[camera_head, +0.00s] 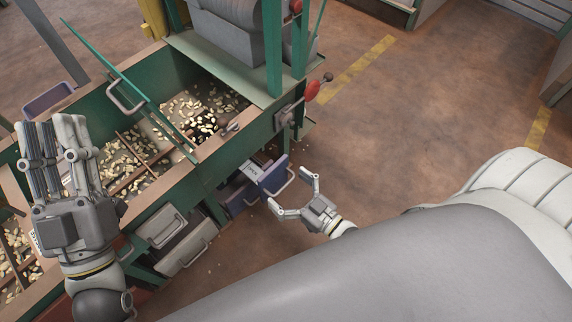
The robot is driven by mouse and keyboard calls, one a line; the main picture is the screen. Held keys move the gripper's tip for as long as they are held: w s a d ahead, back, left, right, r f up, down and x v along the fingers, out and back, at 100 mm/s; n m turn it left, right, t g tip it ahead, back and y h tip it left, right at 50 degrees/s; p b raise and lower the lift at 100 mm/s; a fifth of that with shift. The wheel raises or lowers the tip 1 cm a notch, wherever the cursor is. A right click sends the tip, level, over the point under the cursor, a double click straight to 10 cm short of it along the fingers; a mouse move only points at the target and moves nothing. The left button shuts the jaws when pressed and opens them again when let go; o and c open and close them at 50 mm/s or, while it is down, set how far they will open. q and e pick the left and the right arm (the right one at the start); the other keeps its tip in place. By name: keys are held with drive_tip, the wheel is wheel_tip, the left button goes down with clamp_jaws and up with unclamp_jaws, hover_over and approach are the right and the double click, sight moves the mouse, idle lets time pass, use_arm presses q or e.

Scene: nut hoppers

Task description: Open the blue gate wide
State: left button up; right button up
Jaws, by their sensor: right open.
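The blue gate (271,176) is a small blue panel with a pale bar handle (285,183), low on the right end of the green hopper unit. A white label strip shows beside it. My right gripper (289,188) is open, with its jaws toward the gate. In the picture the handle lies about between its fingertips; I cannot tell whether they touch it. My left gripper (54,122) is raised at the left, over the hoppers and away from the gate. Its fingers point up the picture, and I cannot tell whether they are open or shut.
Hopper bins (198,112) hold pale nuts. Grey gates with handles (163,227) sit on the lower front. A red-knobbed lever (312,90) juts out above the blue gate. Another blue panel (241,200) is below left of it. The brown floor at right is clear.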

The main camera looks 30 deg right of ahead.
drive_tip(key=v, duration=1.1)
drive_tip(key=shift+s, duration=0.25)
